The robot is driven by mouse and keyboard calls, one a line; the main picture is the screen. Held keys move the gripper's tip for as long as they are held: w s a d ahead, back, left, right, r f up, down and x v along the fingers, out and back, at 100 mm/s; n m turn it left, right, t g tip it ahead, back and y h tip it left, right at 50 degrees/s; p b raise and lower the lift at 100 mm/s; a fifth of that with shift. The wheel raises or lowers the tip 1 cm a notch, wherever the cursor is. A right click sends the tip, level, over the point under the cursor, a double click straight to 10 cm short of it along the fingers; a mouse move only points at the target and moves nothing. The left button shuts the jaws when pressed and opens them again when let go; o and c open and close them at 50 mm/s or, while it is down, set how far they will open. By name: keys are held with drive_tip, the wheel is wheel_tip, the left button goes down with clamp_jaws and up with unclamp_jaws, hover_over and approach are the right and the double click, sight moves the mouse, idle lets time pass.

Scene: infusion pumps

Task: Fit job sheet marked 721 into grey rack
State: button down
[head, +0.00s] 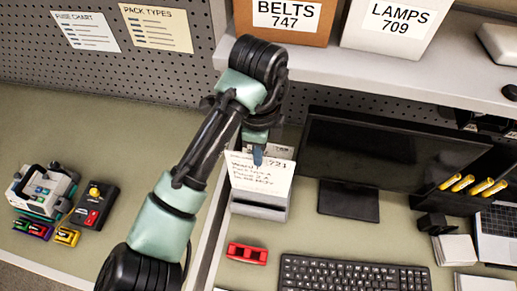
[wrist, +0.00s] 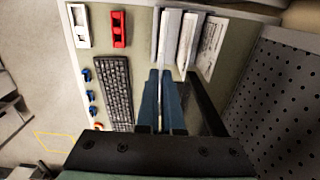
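The job sheet marked 721 (head: 262,180) is a white card with handwriting, standing nearly upright at the grey rack (head: 260,212) in the head view. Its lower edge is behind the rack's front wall; how deep it sits I cannot tell. My gripper (head: 257,155) is at the sheet's top edge, with one blue finger in front of its face. In the wrist view my gripper (wrist: 161,75) has its two blue fingers close together, with a thin pale strip between them, and appears shut on the sheet. The rack's pale upright panels and papers (wrist: 187,40) show beyond the fingertips.
A dark monitor (head: 385,150) stands close to the rack's right. A keyboard (head: 350,275) and a red item (head: 247,253) lie in front. A shelf (head: 400,70) with labelled boxes overhangs behind. Another written sheet (wrist: 210,45) stands in the rack towards the pegboard (wrist: 280,90).

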sight(258, 184)
drive_tip(key=shift+f+b, duration=5)
drive_tip(key=shift+f, duration=2.4)
drive_tip(key=c, duration=1)
unclamp_jaws()
wheel_tip(258, 184, up, 13)
drive_tip(key=shift+p, duration=0.45)
